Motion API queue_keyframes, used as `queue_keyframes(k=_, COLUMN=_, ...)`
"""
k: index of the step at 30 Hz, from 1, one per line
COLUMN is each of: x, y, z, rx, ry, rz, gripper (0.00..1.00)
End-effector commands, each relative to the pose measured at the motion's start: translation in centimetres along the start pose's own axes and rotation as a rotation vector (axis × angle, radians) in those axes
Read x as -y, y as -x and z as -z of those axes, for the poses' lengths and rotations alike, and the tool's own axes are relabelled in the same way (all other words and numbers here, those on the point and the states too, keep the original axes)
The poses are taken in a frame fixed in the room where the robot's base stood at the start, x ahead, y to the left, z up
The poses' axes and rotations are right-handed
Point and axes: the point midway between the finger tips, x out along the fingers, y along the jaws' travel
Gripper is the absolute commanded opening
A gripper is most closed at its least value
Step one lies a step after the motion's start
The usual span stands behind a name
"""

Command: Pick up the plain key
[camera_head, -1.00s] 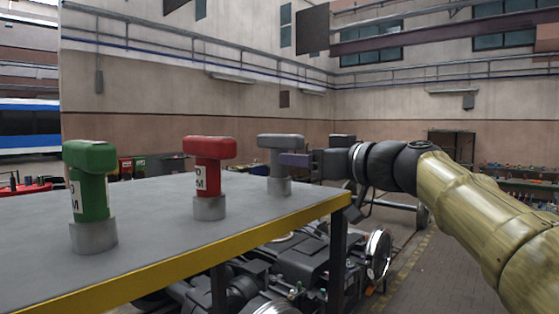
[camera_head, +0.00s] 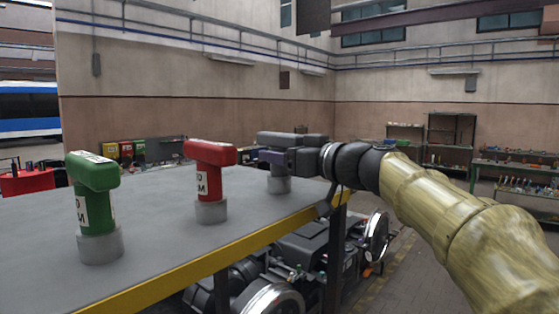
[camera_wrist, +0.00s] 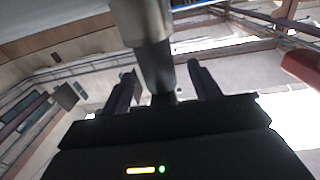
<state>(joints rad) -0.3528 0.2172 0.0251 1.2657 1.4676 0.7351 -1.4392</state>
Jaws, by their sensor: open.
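The plain grey key (camera_head: 279,185) stands upright in a round grey socket at the far right end of the table, and its T-shaped top shows just above my gripper (camera_head: 272,157). My gripper reaches it from the right, level with the stem under the crossbar. One finger hides part of the stem in the head view. In the wrist view the plain key (camera_wrist: 155,62) comes down between the two open fingers of my gripper (camera_wrist: 163,85). Clear gaps show on both sides there, so the fingers are around it but not closed.
A red key (camera_head: 208,180) and a green key (camera_head: 95,205), both with white labels, stand in sockets further left on the grey table (camera_head: 165,235) with its yellow edge. The red one also shows at the wrist view's right edge (camera_wrist: 300,68). A bogie (camera_head: 310,250) is below.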

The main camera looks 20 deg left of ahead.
Motion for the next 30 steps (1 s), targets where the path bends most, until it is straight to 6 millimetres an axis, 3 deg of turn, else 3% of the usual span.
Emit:
queue_keyframes(k=7, x=0.0, y=0.0, z=0.0, rx=0.0, ry=0.0, rz=0.0, gripper=0.62)
queue_keyframes(k=15, x=0.0, y=0.0, z=0.0, rx=0.0, ry=0.0, rz=0.0, gripper=0.09)
queue_keyframes(k=17, x=0.0, y=0.1, z=0.2, rx=-0.003, ry=0.001, rz=0.0, gripper=0.0)
queue_keyframes(k=25, x=0.0, y=0.1, z=0.3, rx=-0.003, ry=0.002, rz=0.0, gripper=0.0)
queue_keyframes(k=30, x=0.0, y=0.0, z=1.4, rx=-0.004, ry=0.004, rz=0.001, gripper=0.0)
